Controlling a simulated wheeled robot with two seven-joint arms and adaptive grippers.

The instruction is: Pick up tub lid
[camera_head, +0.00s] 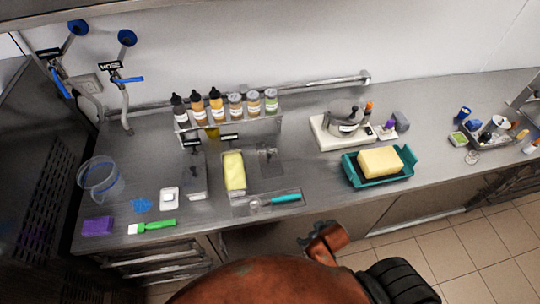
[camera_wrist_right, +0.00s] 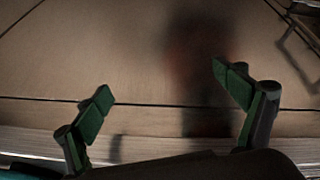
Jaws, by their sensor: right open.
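I cannot surely tell which piece is the tub lid. In the head view, a clear round tub (camera_head: 104,184) stands at the counter's left end. A small white square piece (camera_head: 169,198) lies right of it, near the front edge. A narrow well holding a pale yellow block (camera_head: 234,170) is set in the counter between steel wells. My right gripper (camera_wrist_right: 168,92) is open and empty in the right wrist view, its green-padded fingers wide apart, with tan floor tiles behind. My left gripper is not in view.
Several bottles stand on a rack (camera_head: 231,125) behind the wells. A purple block (camera_head: 98,226) and a green brush (camera_head: 152,226) lie at the front left. A teal tray (camera_head: 360,178) bears a yellow block (camera_head: 380,161), with a scale (camera_head: 333,135) behind it.

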